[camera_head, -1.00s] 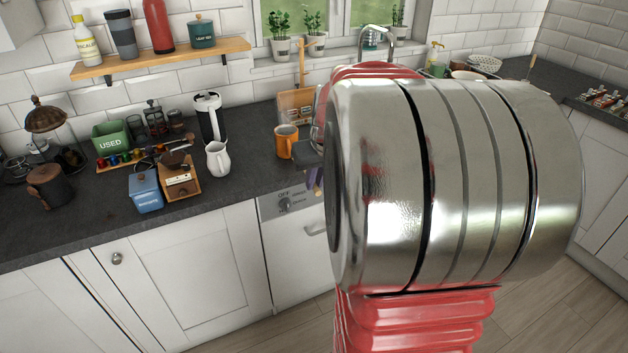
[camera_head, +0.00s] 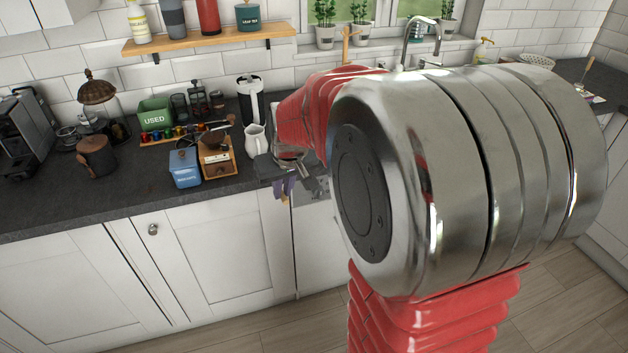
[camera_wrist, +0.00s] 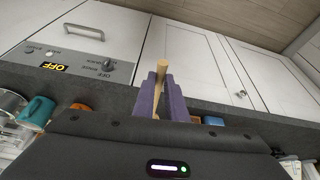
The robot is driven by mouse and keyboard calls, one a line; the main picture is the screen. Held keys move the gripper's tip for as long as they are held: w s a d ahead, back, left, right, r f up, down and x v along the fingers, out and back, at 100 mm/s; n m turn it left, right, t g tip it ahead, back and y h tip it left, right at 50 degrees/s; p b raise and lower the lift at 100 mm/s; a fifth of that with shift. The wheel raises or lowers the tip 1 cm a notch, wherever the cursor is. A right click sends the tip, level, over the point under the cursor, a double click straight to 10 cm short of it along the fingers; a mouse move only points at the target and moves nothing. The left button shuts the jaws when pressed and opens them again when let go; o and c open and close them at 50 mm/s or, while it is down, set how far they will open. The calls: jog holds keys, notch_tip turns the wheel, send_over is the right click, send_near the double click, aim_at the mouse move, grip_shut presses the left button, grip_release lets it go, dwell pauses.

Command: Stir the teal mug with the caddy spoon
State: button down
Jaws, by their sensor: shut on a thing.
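My gripper (camera_head: 283,188) has purple fingers and hangs at the front edge of the worktop in the head view. In the wrist view my gripper (camera_wrist: 161,92) is shut on a slim pale wooden handle, which I take for the caddy spoon (camera_wrist: 161,68). The spoon's other end is hidden behind the gripper body. The teal mug (camera_wrist: 38,112) shows at the left of the wrist view, clear of the fingers. In the head view the mug cannot be seen; my arm covers that part of the worktop.
Near the gripper stand a white jug (camera_head: 255,142), a wooden grinder (camera_head: 216,158) and a blue tin (camera_head: 185,168). An orange item (camera_wrist: 80,106) lies beside the teal mug. The worktop's front left (camera_head: 110,200) is clear.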

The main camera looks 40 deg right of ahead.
jog(key=w+a+f+n, duration=0.1)
jog(key=w+a, duration=0.2)
jog(key=a, duration=0.4)
jog(key=w+a+f+n, duration=0.1)
jog(key=w+a, duration=0.3)
jog(key=a, duration=0.4)
jog(key=shift+f+y, duration=0.4)
jog(key=shift+f, duration=0.3)
